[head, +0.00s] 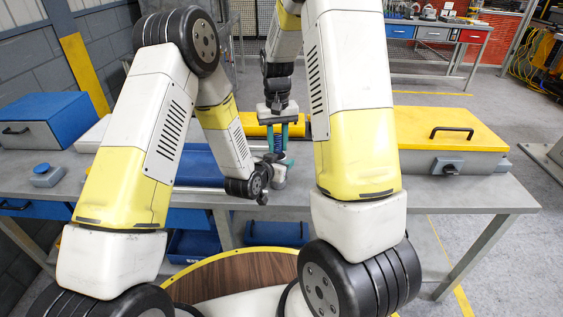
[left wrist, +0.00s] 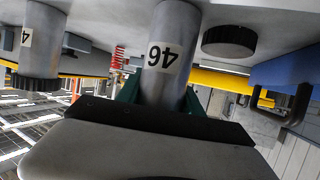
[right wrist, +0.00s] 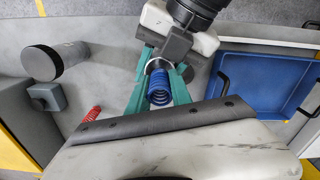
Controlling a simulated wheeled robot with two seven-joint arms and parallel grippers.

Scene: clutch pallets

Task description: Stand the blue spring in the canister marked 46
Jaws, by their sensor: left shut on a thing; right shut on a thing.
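The blue spring (right wrist: 158,88) is held between the teal fingers of my right gripper (right wrist: 157,70). In the head view the blue spring (head: 279,137) is upright under the downward-pointing right gripper (head: 277,148). The canister marked 46 (left wrist: 165,55) stands between the fingers of my left gripper (left wrist: 160,98), which is shut on it from the side. In the right wrist view, the canister's pale rim (right wrist: 157,64) shows just beyond the spring's end. I cannot tell whether the spring's lower end is inside the mouth. The left gripper's body (right wrist: 182,38) is beside the canister.
Another labelled canister (left wrist: 38,45) stands apart; its number is partly cut off. A red spring (right wrist: 93,114) stands nearby. A blue tray (right wrist: 270,80) lies beside the canister, and a yellow-lidded grey box (head: 450,135) sits at the table's right.

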